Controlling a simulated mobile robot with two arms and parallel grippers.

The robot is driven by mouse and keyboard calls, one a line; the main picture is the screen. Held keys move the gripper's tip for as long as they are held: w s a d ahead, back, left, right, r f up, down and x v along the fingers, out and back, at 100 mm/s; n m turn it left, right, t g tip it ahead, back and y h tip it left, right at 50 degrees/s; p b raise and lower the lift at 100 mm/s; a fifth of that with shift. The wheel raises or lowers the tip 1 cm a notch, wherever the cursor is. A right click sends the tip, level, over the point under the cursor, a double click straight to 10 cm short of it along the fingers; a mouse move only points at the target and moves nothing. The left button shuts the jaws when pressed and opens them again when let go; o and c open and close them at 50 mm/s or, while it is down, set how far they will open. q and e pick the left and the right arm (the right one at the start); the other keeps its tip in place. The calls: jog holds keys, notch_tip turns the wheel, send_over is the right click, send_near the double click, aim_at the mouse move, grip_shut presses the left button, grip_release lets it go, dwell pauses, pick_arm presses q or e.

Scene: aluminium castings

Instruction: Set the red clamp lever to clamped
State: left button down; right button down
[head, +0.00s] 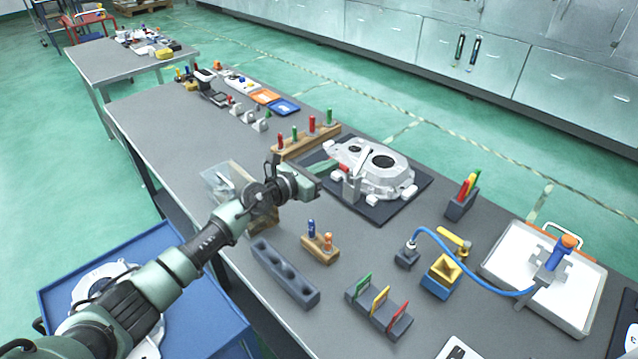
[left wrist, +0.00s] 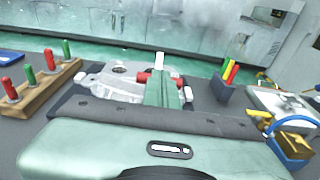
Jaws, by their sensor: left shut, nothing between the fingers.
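The aluminium casting (head: 378,172) lies on a dark mat (head: 408,208) on the grey bench, with small red-and-white pieces around its edge. The red clamp lever (head: 343,168) shows only as a small red part beside a grey upright block at the casting's near-left side. In the left wrist view the red part (left wrist: 143,77) is partly hidden behind my fingers, so its position is unclear. My left gripper (head: 326,167) is shut and empty, just left of the lever; I cannot tell whether it touches. Its green fingers (left wrist: 157,91) point at the casting. My right gripper is not in view.
A wooden rack with red and green pegs (head: 310,138) stands behind the gripper. A clear bin (head: 222,180) sits near the forearm. A small peg block (head: 319,246), a dark holder (head: 285,272) and a marker cup (head: 461,204) stand nearby.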

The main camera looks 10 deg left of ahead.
pick_arm(q)
jog(key=w+d+r, duration=0.2)
jog(key=w+r, duration=0.1)
jog(key=shift+p, duration=0.4)
jog(key=w+d, duration=0.1)
jog(key=w+r+b, duration=0.1)
jog(key=shift+w+d, duration=0.3)
jog(key=shift+d, duration=0.05)
jog(key=shift+w+d+r, duration=0.15)
jog(key=shift+w+d, duration=0.05)
jog(key=shift+w, duration=0.15)
dwell(0.5)
